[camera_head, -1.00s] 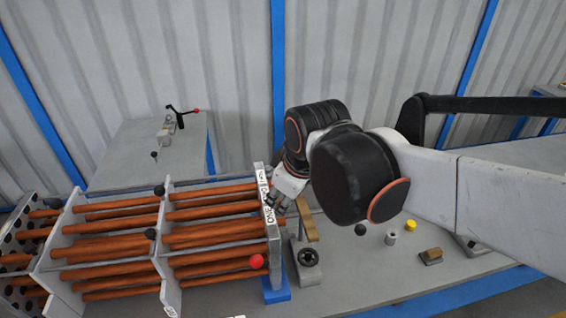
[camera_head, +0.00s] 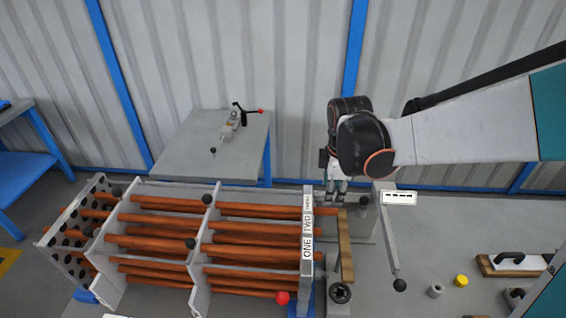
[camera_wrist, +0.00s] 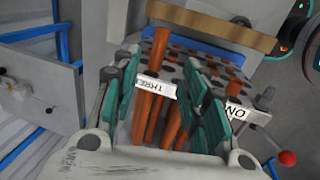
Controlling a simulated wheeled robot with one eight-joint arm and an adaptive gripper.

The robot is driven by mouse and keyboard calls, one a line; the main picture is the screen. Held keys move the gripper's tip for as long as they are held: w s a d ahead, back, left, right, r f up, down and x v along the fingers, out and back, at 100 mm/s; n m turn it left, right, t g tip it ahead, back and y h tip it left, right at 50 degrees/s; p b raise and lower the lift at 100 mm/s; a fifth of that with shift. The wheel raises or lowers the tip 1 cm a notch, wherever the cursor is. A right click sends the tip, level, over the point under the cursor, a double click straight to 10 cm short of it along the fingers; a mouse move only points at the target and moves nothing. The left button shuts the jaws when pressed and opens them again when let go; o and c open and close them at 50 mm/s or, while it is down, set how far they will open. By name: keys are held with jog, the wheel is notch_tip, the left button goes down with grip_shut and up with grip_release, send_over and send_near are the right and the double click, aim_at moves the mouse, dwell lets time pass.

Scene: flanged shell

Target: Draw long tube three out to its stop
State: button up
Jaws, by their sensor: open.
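The tube bundle of several orange-brown tubes (camera_head: 255,252) lies across pale plates at the left of the head view. Its right end plate (camera_head: 306,268) bears the labels ONE, TWO and THREE, with the label THREE (camera_head: 308,200) farthest back. My gripper (camera_head: 336,197) points down just right of that label, over a short tube end (camera_head: 326,211) that sticks out of the plate. In the wrist view my gripper (camera_wrist: 160,105) has its teal pads apart, with the label THREE (camera_wrist: 155,86) and some tubes between them. I cannot tell contact, or which tube is three.
A wooden bar (camera_head: 346,250) stands close right of the end plate. A red ball (camera_head: 282,298) is at the front. A yellow cap (camera_head: 461,281) and wooden-based tool (camera_head: 515,263) lie right.

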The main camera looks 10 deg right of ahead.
aim_at(328, 210)
jog(key=f, duration=0.3)
jog(key=w+f+b, duration=0.1)
jog(key=f, duration=0.3)
jog(key=w+f+b, duration=0.1)
jog(key=f, duration=0.2)
jog(key=shift+w+d+f, duration=0.1)
jog(key=shift+d+f, duration=0.1)
jog(key=shift+c, duration=0.2)
grip_shut()
